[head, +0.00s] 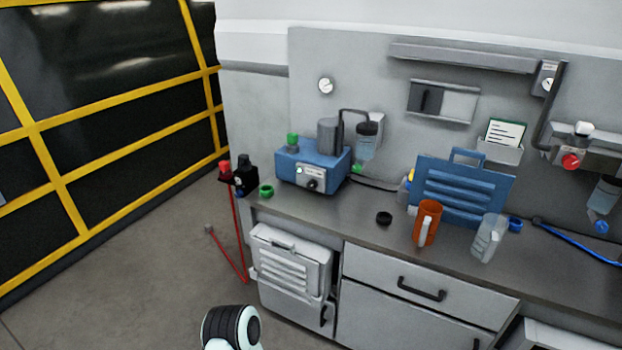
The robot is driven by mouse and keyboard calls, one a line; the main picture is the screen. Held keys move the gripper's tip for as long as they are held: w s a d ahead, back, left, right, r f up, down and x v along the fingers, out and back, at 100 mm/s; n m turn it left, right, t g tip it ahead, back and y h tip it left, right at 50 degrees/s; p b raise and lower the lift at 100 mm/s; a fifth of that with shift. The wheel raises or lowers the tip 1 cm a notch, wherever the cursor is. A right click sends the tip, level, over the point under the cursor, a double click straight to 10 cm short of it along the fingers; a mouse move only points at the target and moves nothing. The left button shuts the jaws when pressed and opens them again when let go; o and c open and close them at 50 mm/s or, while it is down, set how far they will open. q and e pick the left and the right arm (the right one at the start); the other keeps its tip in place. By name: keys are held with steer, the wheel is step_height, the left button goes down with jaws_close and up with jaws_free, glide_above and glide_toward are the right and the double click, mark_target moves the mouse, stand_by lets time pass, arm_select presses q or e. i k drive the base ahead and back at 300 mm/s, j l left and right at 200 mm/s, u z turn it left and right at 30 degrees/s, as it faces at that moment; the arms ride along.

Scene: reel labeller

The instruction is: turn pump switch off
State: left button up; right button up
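A blue pump unit (327,157) with a grey cylinder on top stands at the left end of the grey counter. Its light front panel (322,181) has a small black control (312,185), probably the switch, and a small lit spot (299,170) at upper left. The control is too small to tell its position. Neither gripper shows. Only a white and black part of my arm is seen at the bottom, well short of the counter.
A green ring (266,191), a black cap (384,218), an orange mug (427,222) and a clear jug (488,238) stand on the counter (345,215). A blue slotted panel (463,190) leans behind them. Yellow-framed dark fencing is at left; floor before the counter is open.

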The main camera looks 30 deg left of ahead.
mark_target(312, 184)
steer(key=i+j, duration=0.1)
steer(key=j, duration=0.8)
steer(key=i+j, duration=0.1)
steer(key=j, duration=0.85)
